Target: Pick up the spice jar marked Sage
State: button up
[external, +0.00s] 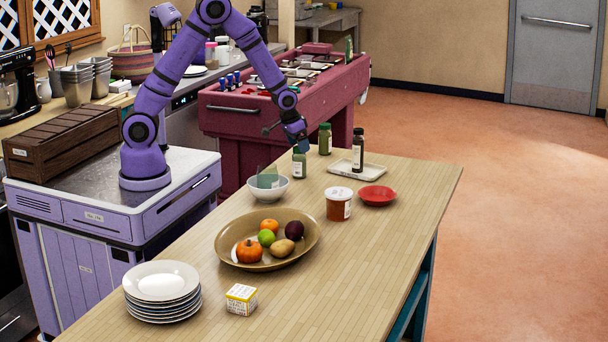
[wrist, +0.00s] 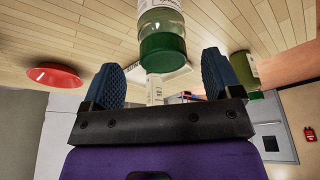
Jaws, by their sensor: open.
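Three jars stand upright at the far end of the wooden table. The nearest green-lidded jar (external: 299,165) is directly below my gripper (external: 300,146). In the wrist view, which looks inverted, this jar (wrist: 162,20) and its green lid lie between the two open fingers of my gripper (wrist: 160,62), with no clear contact. A second green-lidded jar (external: 325,140) stands just behind; it also shows in the wrist view (wrist: 243,68), right of the fingers. A dark-lidded jar (external: 358,152) stands on a white tray. No label is readable, so I cannot tell which is Sage.
The white tray (external: 343,172), a red plate (external: 376,196), a lidded tub (external: 339,205) and a bowl (external: 268,193) are close by. A large fruit platter (external: 228,246), stacked plates (external: 162,281) and a small box (external: 241,299) are nearer. The table's right side is clear.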

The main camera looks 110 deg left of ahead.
aim_at(299, 162)
jog(key=shift+s+x, duration=0.1)
jog(key=shift+x, duration=1.2)
jog(key=shift+s+x, duration=0.15)
jog(key=shift+x, duration=1.15)
jog(key=shift+c, duration=0.2)
jog(key=c, duration=1.1)
